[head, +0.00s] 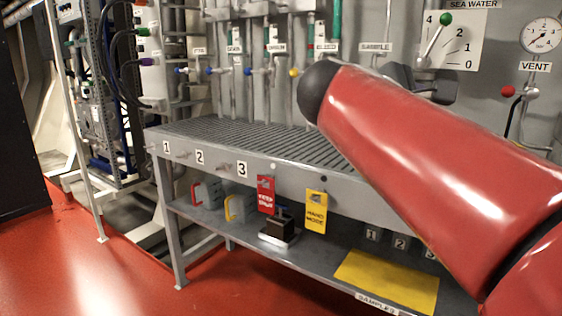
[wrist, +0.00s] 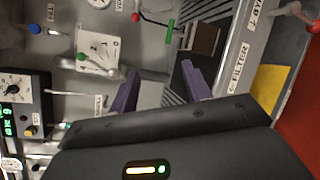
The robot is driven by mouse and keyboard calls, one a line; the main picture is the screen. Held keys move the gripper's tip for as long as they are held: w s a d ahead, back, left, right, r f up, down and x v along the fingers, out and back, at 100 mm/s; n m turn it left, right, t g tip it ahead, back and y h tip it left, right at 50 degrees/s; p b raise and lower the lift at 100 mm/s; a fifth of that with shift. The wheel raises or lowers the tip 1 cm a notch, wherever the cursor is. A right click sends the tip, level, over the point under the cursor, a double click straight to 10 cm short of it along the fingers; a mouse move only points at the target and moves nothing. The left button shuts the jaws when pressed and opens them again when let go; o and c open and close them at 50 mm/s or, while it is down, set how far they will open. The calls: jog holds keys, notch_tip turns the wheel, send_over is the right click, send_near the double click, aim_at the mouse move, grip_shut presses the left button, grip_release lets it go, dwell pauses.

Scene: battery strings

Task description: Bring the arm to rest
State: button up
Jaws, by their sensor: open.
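My red arm (head: 420,150) reaches across the right side of the head view, above the grey bench (head: 215,160). A dark grey part behind it may be my wrist; the fingers are hidden there. In the wrist view my gripper (wrist: 160,90) shows two purple fingers spread apart. Nothing is held between them. Behind them are the grey wall and part of the ribbed bench top. A brown and black block (wrist: 203,40) lies beyond the right finger, apart from it as far as I can tell.
A red tag (head: 265,194) and a yellow tag (head: 316,211) hang on the bench front. Valves, a sea water lever (head: 435,40) and a gauge (head: 541,36) are on the wall. Red floor is clear at left.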

jog(key=s+a+f+m+g+y, duration=0.1)
jog(key=s+f+m+y, duration=0.3)
jog(key=f, duration=0.7)
jog(key=s+a+f+m+g+y, duration=0.1)
jog(key=s+a+f+m+y, duration=0.2)
jog(key=s+f, duration=0.4)
jog(key=s+a+f+m+y, duration=0.3)
jog(key=s+f+m+y, duration=0.2)
jog(key=f, duration=1.1)
jog(key=shift+s+f+g+y, duration=0.2)
jog(key=shift+s+g+y, duration=0.2)
jog(key=shift+s+y, duration=0.35)
jog(key=shift+a, duration=0.1)
